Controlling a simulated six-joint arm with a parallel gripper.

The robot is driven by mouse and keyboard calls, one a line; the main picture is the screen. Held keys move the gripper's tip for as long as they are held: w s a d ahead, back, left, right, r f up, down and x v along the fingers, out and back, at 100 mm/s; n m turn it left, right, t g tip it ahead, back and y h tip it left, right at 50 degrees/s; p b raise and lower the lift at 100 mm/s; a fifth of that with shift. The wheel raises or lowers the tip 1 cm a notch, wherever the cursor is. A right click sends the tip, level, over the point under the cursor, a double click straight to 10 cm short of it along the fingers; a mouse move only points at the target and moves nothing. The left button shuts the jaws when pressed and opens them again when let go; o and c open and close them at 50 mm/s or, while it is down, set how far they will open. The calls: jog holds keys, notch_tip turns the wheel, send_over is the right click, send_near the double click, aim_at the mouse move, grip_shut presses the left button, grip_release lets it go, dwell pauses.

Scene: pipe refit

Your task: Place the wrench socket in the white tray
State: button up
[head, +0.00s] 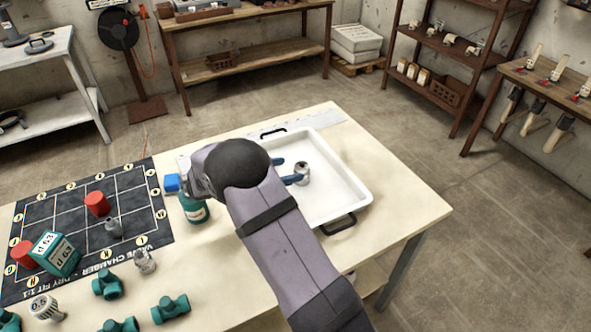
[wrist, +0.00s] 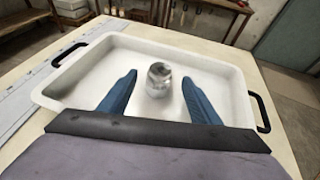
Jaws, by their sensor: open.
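The wrench socket (head: 302,172) is a small silver metal cylinder. It stands upright in the white tray (head: 349,190), and the wrist view shows it (wrist: 158,82) on the tray floor with the tray's rim (wrist: 205,57) around it. My gripper (head: 290,171) is over the tray with its blue fingers spread wide. In the wrist view my gripper (wrist: 160,85) is open, with one finger on each side of the socket and clear gaps between. My arm hides the near left part of the tray in the head view.
A black grid mat (head: 130,212) at the left holds red cylinders (head: 97,203) and a green-and-white box (head: 56,254). Green pipe fittings (head: 170,308) lie along the front edge. The table's right corner is clear.

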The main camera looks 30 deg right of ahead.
jog(key=shift+b+v, duration=0.3)
jog(key=shift+v, duration=2.4)
jog(key=s+a+r+m+g+y+p, duration=0.2)
jog(key=s+m+y, duration=0.3)
jog(key=s+m, duration=0.55)
jog(key=s+a+r+m+g+y+p, duration=0.15)
jog(key=s+m+y, duration=0.35)
jog(key=s+m, duration=0.55)
jog(key=s+a+f+y+b, duration=0.1)
jog(key=s+a+f, duration=0.1)
jog(key=f, duration=0.1)
jog(key=s+a+f+y+b, duration=0.1)
jog(key=s+a+f, duration=0.1)
jog(key=f, duration=0.1)
jog(key=s+a+f+n+t+y+b, duration=0.1)
jog(key=s+a+f, duration=0.1)
jog(key=f, duration=0.1)
jog(key=shift+a+b, duration=0.2)
jog(key=shift+b, duration=0.1)
notch_tip(320, 180, up, 25)
jog(key=p, duration=2.5)
